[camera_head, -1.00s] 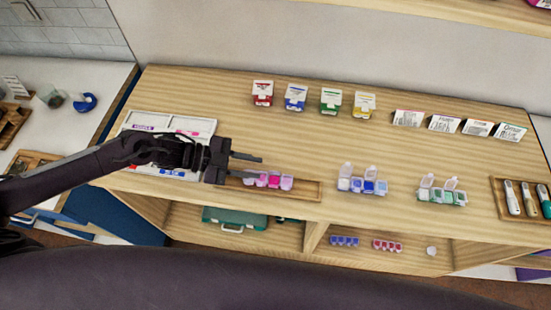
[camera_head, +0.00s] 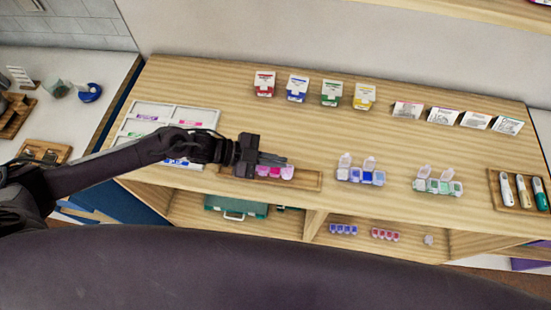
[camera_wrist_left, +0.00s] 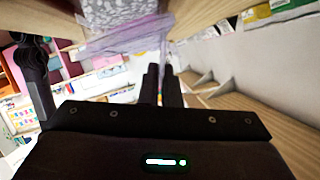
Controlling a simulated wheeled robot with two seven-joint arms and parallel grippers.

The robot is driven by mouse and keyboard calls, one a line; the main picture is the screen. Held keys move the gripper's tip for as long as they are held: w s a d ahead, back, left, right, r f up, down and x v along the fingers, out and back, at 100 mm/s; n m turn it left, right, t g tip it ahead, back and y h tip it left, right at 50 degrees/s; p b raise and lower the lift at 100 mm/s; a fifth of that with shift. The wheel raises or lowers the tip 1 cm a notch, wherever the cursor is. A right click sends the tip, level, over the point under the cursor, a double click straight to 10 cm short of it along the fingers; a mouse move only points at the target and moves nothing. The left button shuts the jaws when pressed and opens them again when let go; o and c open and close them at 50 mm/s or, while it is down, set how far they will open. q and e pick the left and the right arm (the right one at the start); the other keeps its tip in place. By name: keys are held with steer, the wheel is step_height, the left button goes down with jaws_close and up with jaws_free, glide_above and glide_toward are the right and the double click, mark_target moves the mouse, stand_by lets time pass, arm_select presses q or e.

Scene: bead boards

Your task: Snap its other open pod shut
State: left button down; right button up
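A strip of pink pods (camera_head: 274,172) lies in a shallow wooden tray (camera_head: 308,180) at the front middle of the table. My left gripper (camera_head: 287,161) is just above and behind the strip, its two fingers close together with nothing visible between them. It hides part of the strip, so I cannot tell its lids' state in the head view. In the left wrist view, a clear lilac pod part (camera_wrist_left: 125,38) is beyond the fingers (camera_wrist_left: 160,78), with pale grainy contents behind it. I cannot tell whether they touch. My right gripper is not in view.
A blue pod strip (camera_head: 361,177) and a green one (camera_head: 438,187) stand to the right, each with raised clear lids. A white sectioned tray (camera_head: 170,128) is left. Several small boxes (camera_head: 331,94) and cards (camera_head: 442,114) line the back. The middle of the table is clear.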

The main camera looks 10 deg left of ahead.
arm_select(q)
steer(key=shift+s, duration=0.1)
steer(key=shift+s+f+b, duration=0.15)
steer(key=shift+f+b, duration=0.15)
steer(key=shift+b, duration=0.1)
steer(key=shift+s+f+m+t+b, duration=0.35)
steer(key=shift+m+t+b, duration=0.25)
steer(key=shift+m+b, duration=0.4)
steer(key=shift+s+r+m+t+h+b, duration=0.15)
steer(key=shift+m+t+h+b, duration=0.15)
steer(key=shift+m+b, duration=0.15)
steer(key=shift+r, duration=0.1)
steer(key=c, duration=1.6)
jaws_free()
steer(key=shift+c, duration=0.2)
